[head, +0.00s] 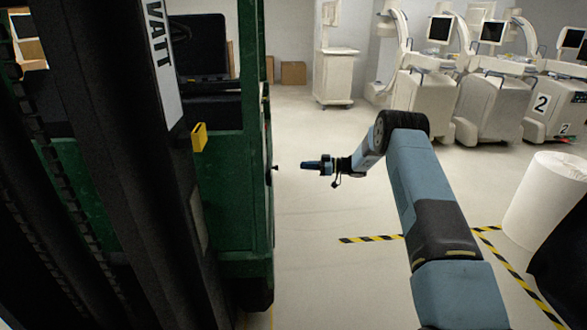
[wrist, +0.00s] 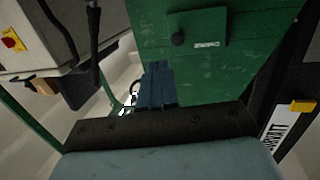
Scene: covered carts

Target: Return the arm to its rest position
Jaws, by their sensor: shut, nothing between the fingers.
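My gripper (head: 306,165) shows in the head view at the end of my blue-grey arm, which bends at a raised elbow. It points left toward a green metal frame (head: 235,165), with a visible gap in the picture between them. In the wrist view my gripper's dark blue fingers (wrist: 156,72) lie close together and hold nothing. They overlap the lower edge of a green panel (wrist: 222,65) with a black knob; whether they touch it cannot be told from this view.
Yellow-black floor tape (head: 370,239) crosses below my arm. A white cylinder (head: 547,197) stands at right beside a black covered shape (head: 568,255). White medical carts (head: 490,105) line the back right; a white cabinet (head: 335,75) stands behind. The floor around my gripper is clear.

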